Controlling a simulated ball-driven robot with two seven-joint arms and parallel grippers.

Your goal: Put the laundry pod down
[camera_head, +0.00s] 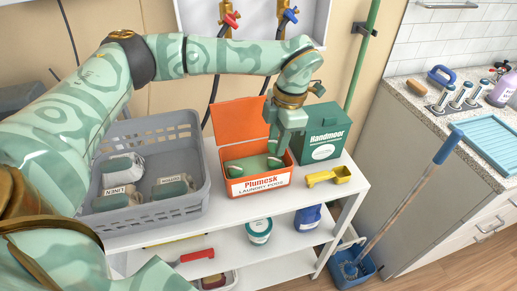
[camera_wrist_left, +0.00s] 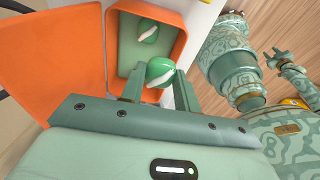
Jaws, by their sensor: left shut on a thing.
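The orange Plumesk laundry pods box (camera_head: 259,186) stands on the white shelf top with its lid open. My left gripper (camera_head: 276,148) reaches down at the right part of its opening. In the left wrist view, the left gripper (camera_wrist_left: 158,88) is shut on a green and white laundry pod (camera_wrist_left: 160,68). The held pod is at the opening; whether it touches the box is unclear. Another pod (camera_wrist_left: 148,31) lies inside the box and also shows in the head view (camera_head: 235,170).
A grey basket (camera_head: 150,210) with labelled rolled cloths stands left of the box. A green Handmoor box (camera_head: 322,137) is behind right, with a yellow scoop (camera_head: 328,176) in front of it. Free shelf top (camera_head: 300,195) lies along the front edge.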

